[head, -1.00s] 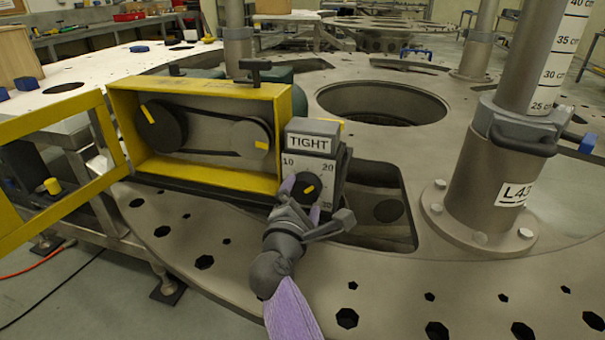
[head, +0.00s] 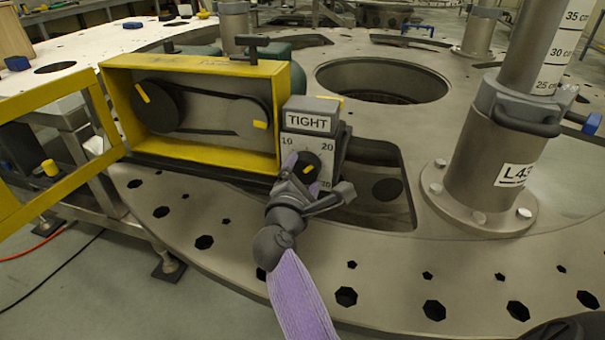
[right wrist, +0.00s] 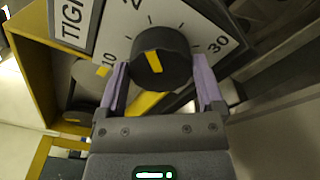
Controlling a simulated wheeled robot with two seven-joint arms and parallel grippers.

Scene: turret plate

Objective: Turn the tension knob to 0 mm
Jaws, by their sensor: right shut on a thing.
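The tension knob (head: 308,165) is a black disc with a yellow mark on the white dial of a grey box labelled TIGHT (head: 310,122). The dial shows 10, 20 and 30. In the head view the mark slants from lower left to upper right; which end points cannot be told, and no 0 is visible. My right gripper (head: 302,176) has its purple fingers closed on opposite sides of the knob. In the right wrist view the knob (right wrist: 160,68) sits between the fingertips (right wrist: 160,80). My left gripper is not in view.
A yellow-framed belt housing (head: 200,65) stands left of the box, its yellow door (head: 110,135) swung open to the left. A grey column (head: 490,165) rises at the right. The turret plate (head: 400,265) has large openings behind and beside the box.

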